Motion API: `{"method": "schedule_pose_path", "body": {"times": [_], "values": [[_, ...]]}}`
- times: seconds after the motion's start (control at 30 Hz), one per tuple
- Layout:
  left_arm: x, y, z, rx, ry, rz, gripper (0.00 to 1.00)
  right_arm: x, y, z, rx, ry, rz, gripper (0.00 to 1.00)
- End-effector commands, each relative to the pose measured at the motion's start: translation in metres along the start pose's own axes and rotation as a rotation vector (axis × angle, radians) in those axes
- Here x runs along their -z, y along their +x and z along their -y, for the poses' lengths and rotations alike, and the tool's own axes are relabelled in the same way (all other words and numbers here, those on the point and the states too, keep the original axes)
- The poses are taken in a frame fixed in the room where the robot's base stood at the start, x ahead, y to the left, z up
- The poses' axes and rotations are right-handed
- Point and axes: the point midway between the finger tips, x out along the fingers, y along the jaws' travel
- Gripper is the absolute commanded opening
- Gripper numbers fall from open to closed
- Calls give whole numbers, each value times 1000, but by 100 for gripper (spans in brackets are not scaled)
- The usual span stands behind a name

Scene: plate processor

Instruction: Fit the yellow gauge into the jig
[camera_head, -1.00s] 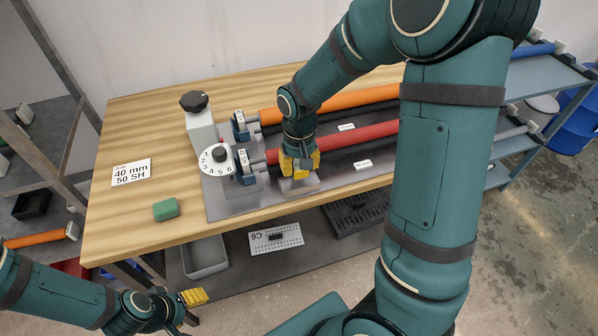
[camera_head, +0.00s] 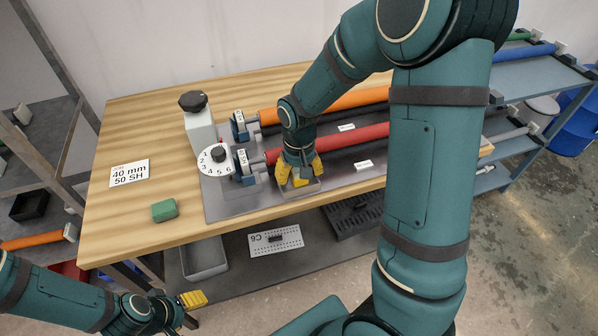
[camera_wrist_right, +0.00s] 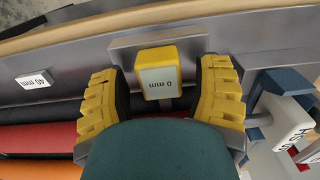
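The yellow gauge (camera_wrist_right: 157,72), with a pale "0 mm" label, stands in the grey jig (camera_wrist_right: 203,42) in the right wrist view. How deep it sits is hidden. In the head view the gauge (camera_head: 300,182) shows under my right gripper (camera_head: 298,173), at the front edge of the metal plate. My right gripper is open, its yellow fingers on either side of the gauge with a gap at each side. My left gripper (camera_head: 193,299) is at the lower left, far from the jig; its finger gap cannot be made out.
A red roller (camera_head: 350,136) and an orange roller (camera_head: 345,104) lie behind the jig. A numbered dial (camera_head: 216,160) and a post with a black knob (camera_head: 194,101) stand left. A green block (camera_head: 164,210) lies on the wooden table (camera_head: 120,220).

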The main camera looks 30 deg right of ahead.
Motion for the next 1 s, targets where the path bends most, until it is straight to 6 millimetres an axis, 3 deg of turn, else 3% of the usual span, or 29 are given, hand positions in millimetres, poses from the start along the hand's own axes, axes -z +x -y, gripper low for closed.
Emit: {"method": "schedule_pose_path", "body": {"times": [0.27, 0.7, 1.0], "values": [[-1, -8, -3, 0, -1, 3, 64, 1, -19, 0, 2, 0, -5, 64], [1, -28, -10, 0, -4, 3, 64, 1, -106, 0, 2, 1, -4, 64], [3, -31, -12, 1, -5, -3, 64, 0, -127, 0, 0, 0, 0, 64]]}}
